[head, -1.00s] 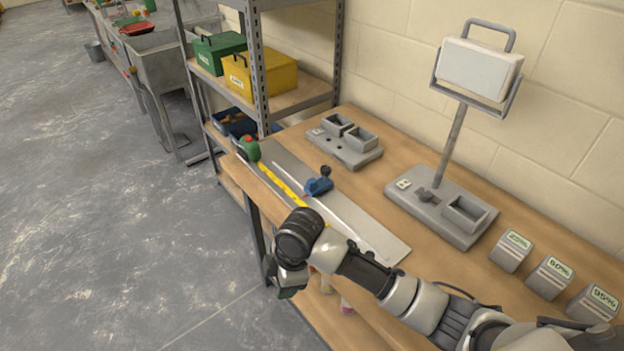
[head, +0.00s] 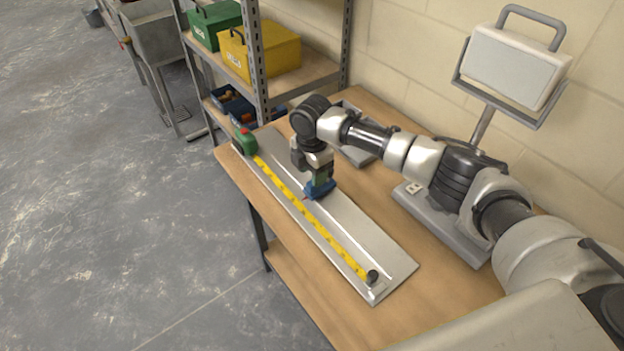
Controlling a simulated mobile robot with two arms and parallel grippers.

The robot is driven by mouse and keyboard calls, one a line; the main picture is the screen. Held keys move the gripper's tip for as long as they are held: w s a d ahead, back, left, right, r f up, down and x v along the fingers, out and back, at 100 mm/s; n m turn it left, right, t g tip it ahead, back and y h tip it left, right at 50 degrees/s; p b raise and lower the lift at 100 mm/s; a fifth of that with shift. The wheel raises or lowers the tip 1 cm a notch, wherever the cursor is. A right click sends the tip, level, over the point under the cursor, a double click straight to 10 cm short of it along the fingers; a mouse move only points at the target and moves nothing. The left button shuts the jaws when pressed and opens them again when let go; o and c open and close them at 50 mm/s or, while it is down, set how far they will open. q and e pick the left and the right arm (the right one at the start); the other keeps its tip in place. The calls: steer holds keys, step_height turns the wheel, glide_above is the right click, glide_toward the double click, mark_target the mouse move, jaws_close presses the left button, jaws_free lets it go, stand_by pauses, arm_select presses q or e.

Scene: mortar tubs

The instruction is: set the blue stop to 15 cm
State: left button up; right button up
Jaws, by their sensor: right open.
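The blue stop (head: 318,190) sits on the grey metal plate (head: 372,240), beside the yellow tape (head: 315,222). The tape runs along the plate from a green tape case (head: 245,141) at the far left end to a dark round knob (head: 373,276) at the near end. My right gripper (head: 319,178) points down right at the blue stop, its fingers over the stop's top. It is open; whether the fingers touch the stop cannot be seen. The stop's upper part is hidden by the gripper. The tape's marks are too small to read. My left gripper is not in view.
A lamp (head: 513,65) on a grey base (head: 440,225) stands at the back right. A grey block holder (head: 358,155) is partly hidden behind my arm. A shelf with green (head: 213,24) and yellow (head: 258,54) boxes stands at the far left. The bench's front strip is clear.

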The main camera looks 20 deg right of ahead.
steer(key=f, duration=0.3)
steer(key=shift+w+d+f, duration=0.25)
steer(key=shift+w, duration=0.1)
steer(key=shift+f, duration=0.8)
steer(key=shift+a+f, duration=0.1)
steer(key=shift+f, duration=0.1)
steer(key=shift+c, duration=1.1)
steer(key=c, duration=0.5)
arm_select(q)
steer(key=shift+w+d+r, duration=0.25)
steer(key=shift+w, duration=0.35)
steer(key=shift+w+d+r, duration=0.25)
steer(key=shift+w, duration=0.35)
arm_select(e)
jaws_close()
